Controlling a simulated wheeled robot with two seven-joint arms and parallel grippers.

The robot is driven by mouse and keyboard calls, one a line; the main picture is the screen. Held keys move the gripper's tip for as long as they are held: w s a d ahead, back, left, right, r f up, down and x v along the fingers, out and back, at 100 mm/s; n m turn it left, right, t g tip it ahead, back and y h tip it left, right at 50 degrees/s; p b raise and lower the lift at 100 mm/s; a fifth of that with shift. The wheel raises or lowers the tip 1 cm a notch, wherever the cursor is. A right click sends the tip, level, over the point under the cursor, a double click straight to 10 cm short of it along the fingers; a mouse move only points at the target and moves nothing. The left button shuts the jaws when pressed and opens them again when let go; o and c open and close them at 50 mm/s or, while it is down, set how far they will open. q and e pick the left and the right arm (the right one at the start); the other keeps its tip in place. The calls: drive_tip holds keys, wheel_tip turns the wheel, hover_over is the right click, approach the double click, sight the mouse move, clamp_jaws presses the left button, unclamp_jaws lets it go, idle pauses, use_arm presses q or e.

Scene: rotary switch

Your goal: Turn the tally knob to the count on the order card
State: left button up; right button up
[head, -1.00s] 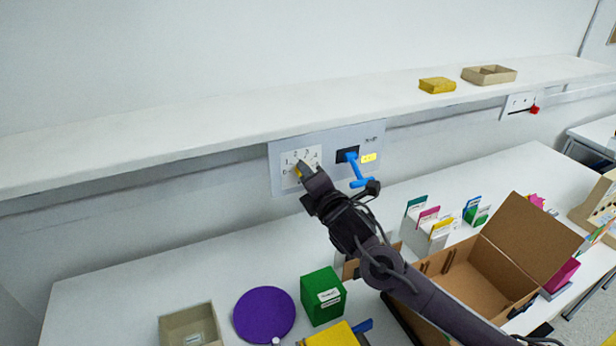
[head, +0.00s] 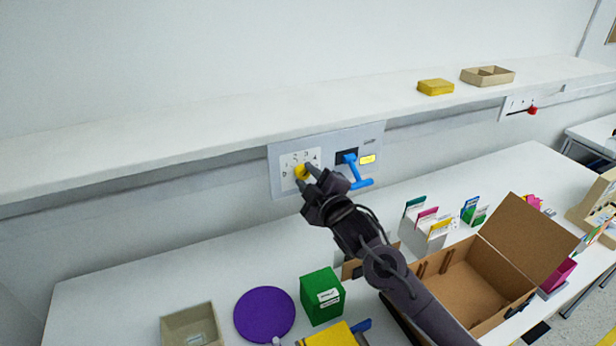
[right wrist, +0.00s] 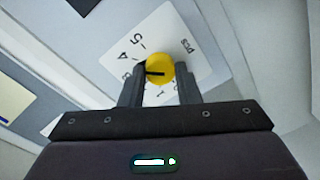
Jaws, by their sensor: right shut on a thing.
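The tally knob (head: 301,171) is a round yellow knob on a white numbered dial plate (head: 287,182), set in a grey panel under the shelf. My right gripper (head: 307,178) reaches it from the lower right and is shut on it. In the right wrist view the knob (right wrist: 160,68) sits between the two fingers, with a dark pointer line across it. The numbers 4 and 5 show on the plate there. A small yellow label (head: 367,159) is on the panel's right; its text is too small to read. My left gripper is out of view.
A blue lever (head: 354,170) is on the panel just right of the dial. The shelf (head: 200,130) overhangs above. On the table are a green box (head: 322,297), a purple disc (head: 264,314) and an open cardboard box (head: 470,280) near my right arm.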

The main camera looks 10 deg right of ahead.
drive_tip(key=m+p, duration=0.1)
drive_tip(key=m, duration=0.3)
drive_tip(key=shift+f+m, duration=0.15)
drive_tip(key=shift+m, duration=0.15)
drive_tip(key=shift+f+m+p, duration=0.15)
drive_tip(key=shift+m+p, duration=0.25)
drive_tip(key=shift+m, duration=1.8)
drive_tip(key=o, duration=1)
drive_tip(key=shift+c, duration=0.2)
drive_tip(key=b+v, duration=0.2)
drive_tip(key=v, duration=0.6)
drive_tip(key=shift+b, duration=0.35)
drive_tip(key=shift+w, duration=0.1)
